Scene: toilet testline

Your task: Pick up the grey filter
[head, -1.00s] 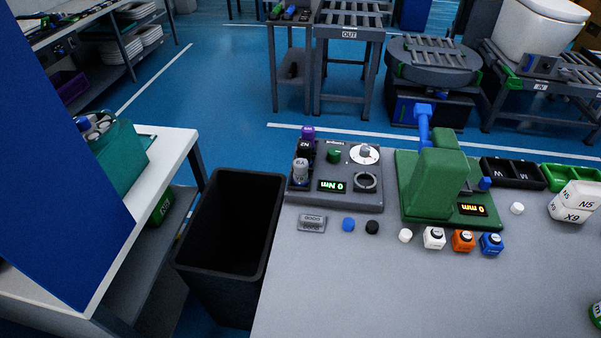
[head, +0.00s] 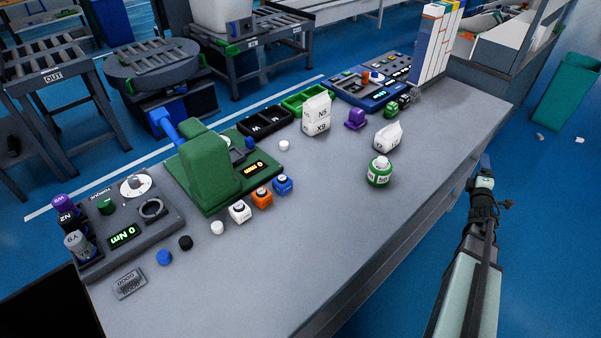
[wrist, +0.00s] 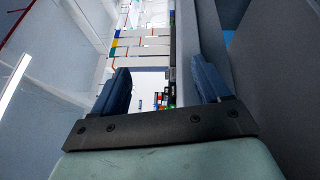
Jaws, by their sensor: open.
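No part in view is clearly marked as the grey filter. A small flat grey block with dark markings (head: 129,284) lies on the near left of the table. A grey-capped cylinder (head: 76,243) stands in the grey torque station (head: 150,235) behind it; I cannot tell whether either is the filter. My gripper (head: 485,165) is beside the table's right edge, far from both. The wrist view shows its two blue fingers apart with nothing between them (wrist: 162,85).
A green press (head: 210,165) stands mid-left, with white, orange and blue cubes (head: 262,197) before it. The front middle of the table is clear.

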